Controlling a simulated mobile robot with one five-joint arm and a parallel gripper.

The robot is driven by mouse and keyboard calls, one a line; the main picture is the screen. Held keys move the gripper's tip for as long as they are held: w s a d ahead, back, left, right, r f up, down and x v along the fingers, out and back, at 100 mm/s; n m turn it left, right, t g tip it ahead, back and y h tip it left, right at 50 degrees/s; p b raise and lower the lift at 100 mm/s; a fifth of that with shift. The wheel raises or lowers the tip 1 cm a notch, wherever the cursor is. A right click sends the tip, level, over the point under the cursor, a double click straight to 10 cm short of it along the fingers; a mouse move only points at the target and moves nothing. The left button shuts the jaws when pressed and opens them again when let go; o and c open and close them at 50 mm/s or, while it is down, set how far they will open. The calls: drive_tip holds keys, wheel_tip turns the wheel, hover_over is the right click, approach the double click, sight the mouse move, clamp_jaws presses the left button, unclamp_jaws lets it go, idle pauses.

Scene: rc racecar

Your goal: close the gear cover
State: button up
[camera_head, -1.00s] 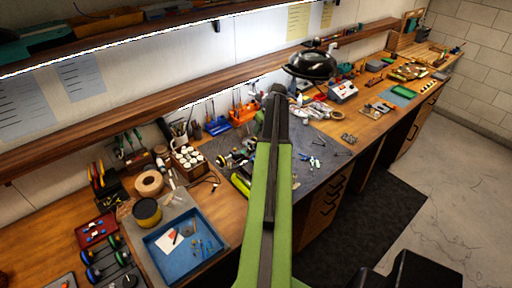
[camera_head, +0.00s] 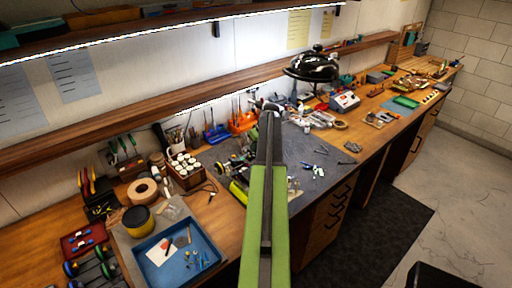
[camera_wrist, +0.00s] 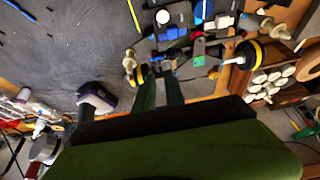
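The partly built car (camera_wrist: 200,45) shows at the top of the wrist view, with blue and dark parts and yellow-ringed wheels or shafts. I cannot make out the gear cover or its position. My gripper (camera_wrist: 160,82) shows as two dark green fingers with a gap between them and nothing seen in it. The fingertips appear just below the car in that view; I cannot tell how far above the bench they are. In the head view my green arm reaches over the grey mat (camera_head: 325,165) and hides part of the area around the car (camera_head: 235,170).
A blue tray (camera_head: 172,250) and yellow tin (camera_head: 138,220) stand at lower left. A rack of white-topped jars (camera_head: 186,170) sits left of the mat. A black domed lamp (camera_head: 313,68) hangs over the bench's back. Small tools lie on the mat's right.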

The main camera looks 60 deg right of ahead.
clamp_jaws()
drive_tip(key=f+b, duration=0.1)
drive_tip(key=s+f+t+b, duration=0.1)
drive_tip(key=b, duration=0.1)
drive_tip(key=shift+a+f+h+b, duration=0.1)
drive_tip(key=shift+a+h+b, duration=0.1)
drive_tip(key=shift+h+b, duration=0.1)
drive_tip(key=shift+t+b, duration=0.7)
drive_tip(key=o, duration=0.7)
unclamp_jaws()
drive_tip(key=shift+r, duration=0.25)
